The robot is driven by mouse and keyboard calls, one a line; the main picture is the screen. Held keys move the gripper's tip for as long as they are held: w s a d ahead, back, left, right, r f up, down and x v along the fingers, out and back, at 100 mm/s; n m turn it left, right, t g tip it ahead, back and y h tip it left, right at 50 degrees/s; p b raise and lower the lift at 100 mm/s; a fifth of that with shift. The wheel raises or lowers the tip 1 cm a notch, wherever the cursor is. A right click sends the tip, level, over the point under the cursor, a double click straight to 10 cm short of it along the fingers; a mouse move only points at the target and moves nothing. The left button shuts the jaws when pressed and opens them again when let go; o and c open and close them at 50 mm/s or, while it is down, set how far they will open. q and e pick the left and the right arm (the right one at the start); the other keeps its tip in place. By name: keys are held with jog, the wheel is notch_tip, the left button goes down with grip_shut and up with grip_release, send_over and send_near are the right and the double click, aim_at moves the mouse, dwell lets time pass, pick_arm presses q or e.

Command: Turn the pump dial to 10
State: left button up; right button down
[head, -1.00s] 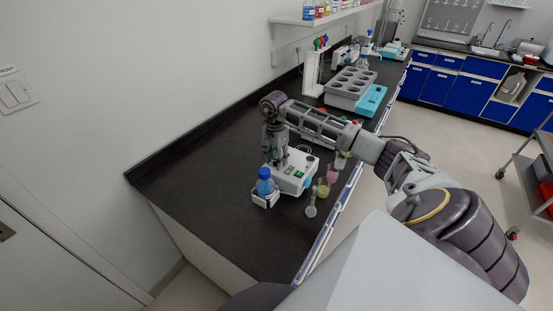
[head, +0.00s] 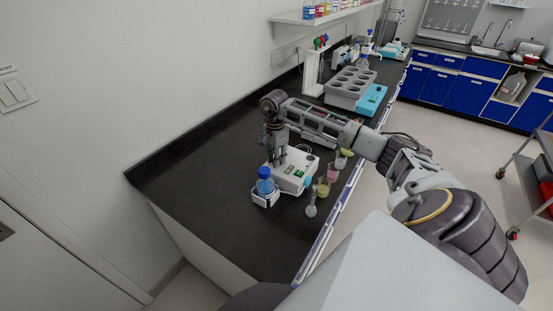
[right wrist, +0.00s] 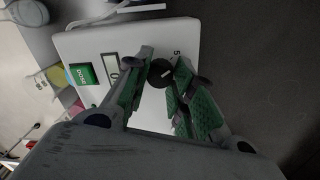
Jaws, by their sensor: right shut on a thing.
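The pump (head: 296,174) is a white box on the black bench. In the right wrist view its white top (right wrist: 115,50) shows a green label, a small display showing a 0 and a printed 5. The dial (right wrist: 160,73) is a small dark round knob with a light mark. My right gripper (right wrist: 162,72) points down at the pump, with its green-padded fingers on either side of the dial, shut on it. In the head view my right gripper (head: 279,158) stands over the pump's back left part. My left gripper is not in view.
A blue-capped bottle (head: 265,184) stands in a white holder at the pump's left. Several small flasks with coloured liquids (head: 323,186) stand along the right side near the bench edge. A grey rack (head: 350,86) stands farther back. The front-left bench is clear.

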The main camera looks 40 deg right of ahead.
jog(key=m, duration=0.4)
jog(key=shift+d+m+b, duration=0.1)
jog(key=shift+m+b, duration=0.25)
jog(key=shift+m, duration=0.85)
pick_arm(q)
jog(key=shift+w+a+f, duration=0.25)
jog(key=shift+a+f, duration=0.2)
pick_arm(e)
jog(key=shift+m, duration=0.3)
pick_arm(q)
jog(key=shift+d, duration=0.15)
